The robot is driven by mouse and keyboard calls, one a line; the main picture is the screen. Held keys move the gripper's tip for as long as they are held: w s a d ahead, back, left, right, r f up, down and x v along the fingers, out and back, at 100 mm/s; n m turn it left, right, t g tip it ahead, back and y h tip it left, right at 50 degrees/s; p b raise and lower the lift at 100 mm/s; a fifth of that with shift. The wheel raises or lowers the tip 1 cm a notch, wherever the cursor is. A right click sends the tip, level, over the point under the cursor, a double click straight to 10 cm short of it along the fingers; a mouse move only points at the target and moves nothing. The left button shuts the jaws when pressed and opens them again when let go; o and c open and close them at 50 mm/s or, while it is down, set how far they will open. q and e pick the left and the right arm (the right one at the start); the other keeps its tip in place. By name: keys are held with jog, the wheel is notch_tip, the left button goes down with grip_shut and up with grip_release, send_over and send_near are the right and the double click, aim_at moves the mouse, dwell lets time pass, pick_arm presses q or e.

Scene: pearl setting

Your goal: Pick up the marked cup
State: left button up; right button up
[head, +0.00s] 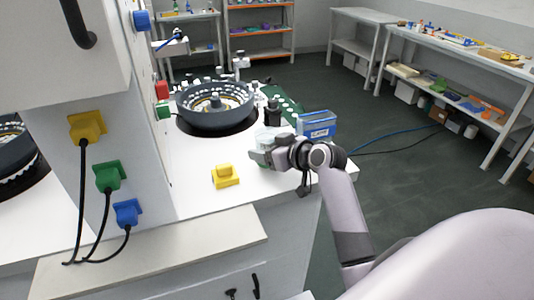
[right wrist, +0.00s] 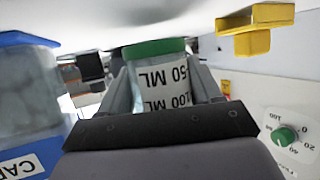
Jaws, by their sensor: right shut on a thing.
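The marked cup (right wrist: 172,82) is a clear, white-labelled vessel with a green rim or lid. Its label reads 50 ML and 100 ML, upside down in the right wrist view. My right gripper (right wrist: 163,90) is shut on it, with a finger on each side. In the head view my right gripper (head: 268,148) is over the right part of the white worktop, and the cup is mostly hidden by it. Whether the cup touches the worktop cannot be told. My left gripper is not in view.
A yellow block (head: 226,176) lies left of the gripper on the worktop (head: 195,158). A blue-labelled bin (head: 319,124) stands close behind and right. A dark round carousel (head: 215,103) holds small vials at the back. A white machine column rises at left.

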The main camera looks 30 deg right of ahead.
notch_tip(320, 180, up, 18)
jog(key=shift+p, duration=0.45)
dwell(0.5)
